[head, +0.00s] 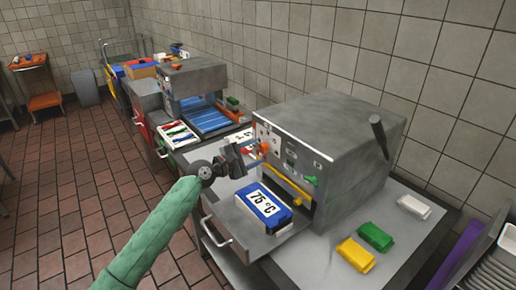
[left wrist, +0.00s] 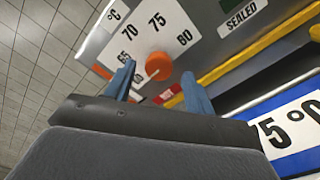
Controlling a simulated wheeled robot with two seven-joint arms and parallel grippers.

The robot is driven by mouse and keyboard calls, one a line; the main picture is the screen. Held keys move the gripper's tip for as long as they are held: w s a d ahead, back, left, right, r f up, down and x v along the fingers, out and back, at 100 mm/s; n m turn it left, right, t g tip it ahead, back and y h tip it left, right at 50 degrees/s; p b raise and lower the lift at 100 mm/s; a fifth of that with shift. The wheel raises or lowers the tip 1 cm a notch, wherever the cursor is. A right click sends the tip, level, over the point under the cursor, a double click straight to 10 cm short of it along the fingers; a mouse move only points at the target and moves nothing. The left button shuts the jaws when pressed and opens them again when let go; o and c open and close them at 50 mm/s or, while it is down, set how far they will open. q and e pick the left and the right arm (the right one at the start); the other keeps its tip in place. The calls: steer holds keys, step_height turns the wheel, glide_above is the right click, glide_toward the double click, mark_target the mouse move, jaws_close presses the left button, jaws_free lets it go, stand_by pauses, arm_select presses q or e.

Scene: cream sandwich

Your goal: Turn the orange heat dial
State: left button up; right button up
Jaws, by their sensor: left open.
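The orange heat dial (head: 264,147) is on the front panel of the grey machine (head: 335,125). In the left wrist view the dial (left wrist: 158,66) sits below a white scale marked 65, 70, 75 and 80. My left gripper (head: 258,161) is at the panel, just in front of the dial. Its two blue fingers (left wrist: 157,72) are open, one on each side of the dial; I cannot tell whether they touch it. Part of the dial's lower side is hard to make out between the fingers. My right gripper is not in view.
A blue and white block reading 75 °C (head: 263,204) lies on the pulled-out tray (head: 233,222) below my gripper. A yellow bar (head: 287,186) and a green knob (head: 311,180) stick out nearby. Green (head: 375,236), yellow (head: 355,255) and white (head: 414,207) blocks lie on the counter.

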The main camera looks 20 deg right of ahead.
arm_select(q)
steer(key=shift+w+d, duration=0.3)
steer(key=shift+d, duration=0.35)
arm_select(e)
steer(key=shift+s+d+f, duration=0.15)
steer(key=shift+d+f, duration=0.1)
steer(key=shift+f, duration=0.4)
arm_select(q)
steer(key=c, duration=1)
